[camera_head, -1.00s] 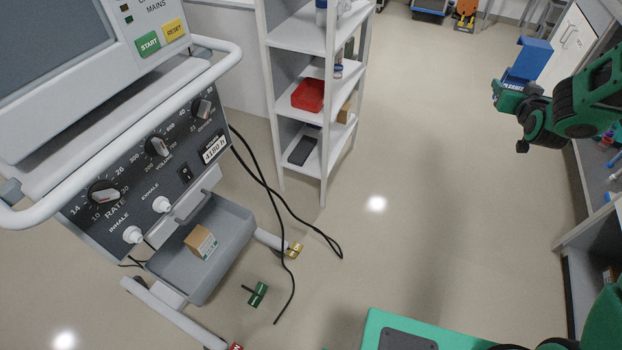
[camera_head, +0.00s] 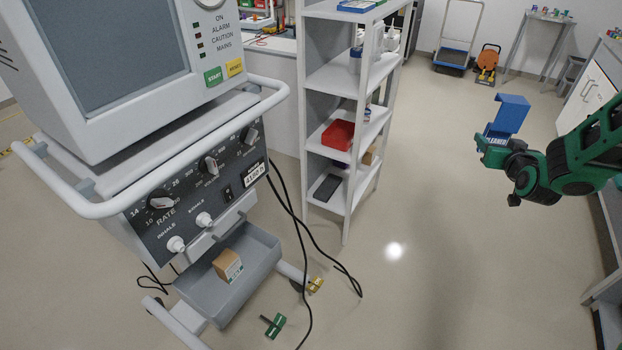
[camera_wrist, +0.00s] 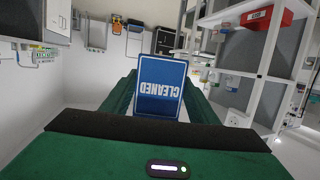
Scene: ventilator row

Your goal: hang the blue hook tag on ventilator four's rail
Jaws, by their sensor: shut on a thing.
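The blue hook tag (camera_head: 508,115) is held up at the right in the head view. In the wrist view the blue tag (camera_wrist: 160,86) shows the word CLEANED, upside down, between my green fingers. My gripper (camera_head: 492,140) is shut on it, well to the right of the ventilator. A ventilator (camera_head: 130,70) with a screen, dials and a grey drawer tray stands at the left. Its white rail (camera_head: 190,158) runs across the front, above the dial panel. The rail is bare where it shows. I cannot read which number this ventilator has.
A white shelf unit (camera_head: 350,75) with a red bin (camera_head: 338,133) stands behind the ventilator. A cart (camera_head: 458,40) is at the back. The floor between shelf and arm is clear.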

